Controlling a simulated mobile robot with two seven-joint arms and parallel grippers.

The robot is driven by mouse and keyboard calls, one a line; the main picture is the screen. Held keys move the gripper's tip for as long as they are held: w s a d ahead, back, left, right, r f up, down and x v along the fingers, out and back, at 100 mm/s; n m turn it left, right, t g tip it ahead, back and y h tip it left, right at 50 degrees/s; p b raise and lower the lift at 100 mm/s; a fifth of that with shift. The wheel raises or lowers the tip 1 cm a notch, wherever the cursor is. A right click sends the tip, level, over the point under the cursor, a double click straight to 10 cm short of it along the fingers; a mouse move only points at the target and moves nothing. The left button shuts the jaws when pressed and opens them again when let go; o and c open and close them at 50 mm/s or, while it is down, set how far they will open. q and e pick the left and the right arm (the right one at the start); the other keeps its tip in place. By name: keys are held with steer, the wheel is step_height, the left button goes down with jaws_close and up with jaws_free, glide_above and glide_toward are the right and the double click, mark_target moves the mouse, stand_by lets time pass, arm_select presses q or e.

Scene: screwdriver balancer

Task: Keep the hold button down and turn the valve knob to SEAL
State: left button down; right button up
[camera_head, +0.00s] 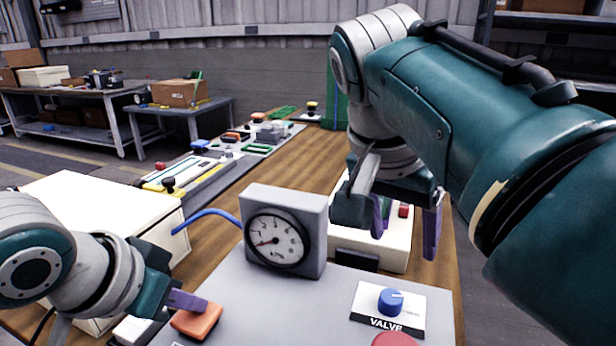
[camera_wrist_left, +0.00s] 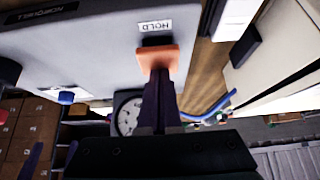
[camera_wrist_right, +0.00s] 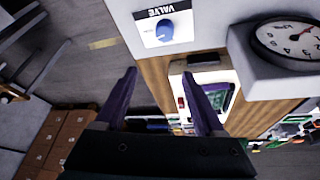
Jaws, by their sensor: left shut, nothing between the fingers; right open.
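The orange hold button (camera_head: 197,319) sits at the front left of the grey panel (camera_head: 275,300). Its HOLD label shows in the left wrist view, beside the button (camera_wrist_left: 158,57). My left gripper (camera_head: 188,300) is shut and empty, its fingertips on or right at the button; I cannot tell how far it is pressed. The blue valve knob (camera_head: 390,301) stands on a white VALVE plate at the panel's right; it also shows in the right wrist view (camera_wrist_right: 164,30). Its setting is too small to read. My right gripper (camera_head: 405,215) is open and empty, above and behind the knob, apart from it.
A pressure gauge (camera_head: 279,239) in a grey housing stands at the panel's back, between the grippers. A red button (camera_head: 394,339) lies just in front of the knob, partly cut off. A pale box (camera_head: 110,215) stands at left. A cream device (camera_head: 390,239) sits behind the panel.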

stand_by(0.3)
steer(key=n+y, duration=0.7)
steer(key=n, duration=1.1)
glide_toward(394, 297)
steer(key=x, duration=0.8)
steer(key=shift+w+a+f, duration=0.1)
steer(key=shift+w+f, duration=0.05)
steer(key=shift+f, duration=0.15)
jaws_close()
